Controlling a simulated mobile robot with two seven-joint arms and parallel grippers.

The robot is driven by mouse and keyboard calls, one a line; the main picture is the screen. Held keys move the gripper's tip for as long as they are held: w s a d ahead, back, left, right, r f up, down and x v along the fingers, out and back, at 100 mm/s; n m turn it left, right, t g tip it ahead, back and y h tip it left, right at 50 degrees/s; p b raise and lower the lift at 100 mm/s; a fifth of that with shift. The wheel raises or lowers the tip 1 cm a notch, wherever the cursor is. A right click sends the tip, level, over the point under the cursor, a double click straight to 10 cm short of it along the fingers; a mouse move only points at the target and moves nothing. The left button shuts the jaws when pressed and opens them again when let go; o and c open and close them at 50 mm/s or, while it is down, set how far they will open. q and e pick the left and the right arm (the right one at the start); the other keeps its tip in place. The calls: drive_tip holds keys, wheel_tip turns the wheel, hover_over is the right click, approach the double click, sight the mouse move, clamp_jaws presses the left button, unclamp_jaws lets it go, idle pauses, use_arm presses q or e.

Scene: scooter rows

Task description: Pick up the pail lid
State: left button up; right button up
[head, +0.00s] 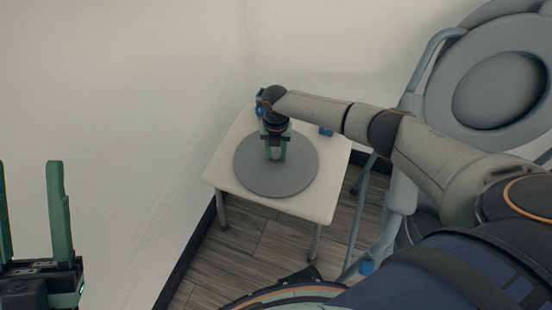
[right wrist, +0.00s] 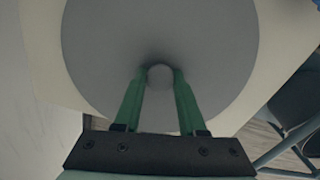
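The pail lid (head: 253,178) is a flat, round grey disc lying on a small cream table. It fills much of the right wrist view (right wrist: 105,55), where a small round grey knob (right wrist: 160,77) stands at its middle. My right gripper (head: 275,157) points down over the lid's middle. In the right wrist view its green fingers (right wrist: 161,78) stand on either side of the knob and appear closed against it. My left gripper (head: 30,185) is open and empty at the left edge, well away from the table.
The cream table (head: 222,165) stands in a corner against white walls. A blue item (head: 326,131) lies at its back right. A grey-blue folding frame (head: 427,55) with large round grey parts (head: 500,90) stands to the right. Wood floor shows in front.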

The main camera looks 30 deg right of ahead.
clamp_jaws()
drive_tip(key=shift+r, duration=0.2)
